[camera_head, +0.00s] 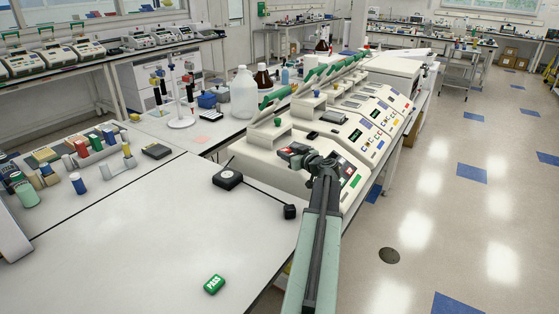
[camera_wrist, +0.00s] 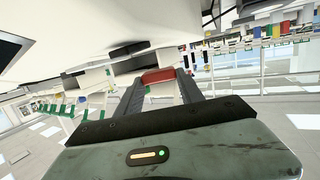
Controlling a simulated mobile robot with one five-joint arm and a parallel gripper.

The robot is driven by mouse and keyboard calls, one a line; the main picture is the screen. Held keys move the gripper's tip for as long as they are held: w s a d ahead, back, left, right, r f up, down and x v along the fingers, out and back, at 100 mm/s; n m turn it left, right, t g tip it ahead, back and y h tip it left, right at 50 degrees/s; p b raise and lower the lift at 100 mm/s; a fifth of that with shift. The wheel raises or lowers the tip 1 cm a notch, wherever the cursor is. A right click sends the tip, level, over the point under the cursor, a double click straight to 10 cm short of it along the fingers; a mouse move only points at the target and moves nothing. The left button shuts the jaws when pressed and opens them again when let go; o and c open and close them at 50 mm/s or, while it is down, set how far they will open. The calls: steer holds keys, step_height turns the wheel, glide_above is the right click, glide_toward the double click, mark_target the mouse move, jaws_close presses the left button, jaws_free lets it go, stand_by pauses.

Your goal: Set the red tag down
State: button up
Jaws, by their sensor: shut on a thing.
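The red tag (camera_wrist: 158,76) is a small red block between the two dark fingers of my gripper (camera_wrist: 159,88) in the wrist view. In the head view the red tag (camera_head: 295,149) shows small at the end of my arm. My gripper (camera_head: 300,155) is shut on it, in front of the nearest thermal cycler (camera_head: 262,148), by its control panel. I cannot tell whether the tag touches the machine. A green tag marked PASS (camera_head: 214,284) lies on the white bench (camera_head: 150,240) near its front edge.
A black tape-like device (camera_head: 228,179) with a cord to a small black block (camera_head: 290,211) lies on the bench. Several bottles and racks stand at the left. More cyclers stretch back to the right. The bench between the racks and the green tag is clear.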

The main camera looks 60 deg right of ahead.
mark_target(286, 164)
steer(key=shift+w, duration=0.1)
step_height(286, 164, down, 4)
steer(key=b, duration=0.4)
steer(key=shift+r, duration=0.1)
steer(key=shift+w+a+r, duration=0.1)
steer(key=shift+w+r, duration=0.05)
steer(key=shift+r, duration=0.05)
steer(key=shift+f, duration=0.15)
steer(key=o, duration=1.3)
steer(key=shift+r+p, duration=0.3)
steer(key=shift+p, duration=0.1)
steer(key=p+v, duration=0.2)
steer(key=v, duration=1)
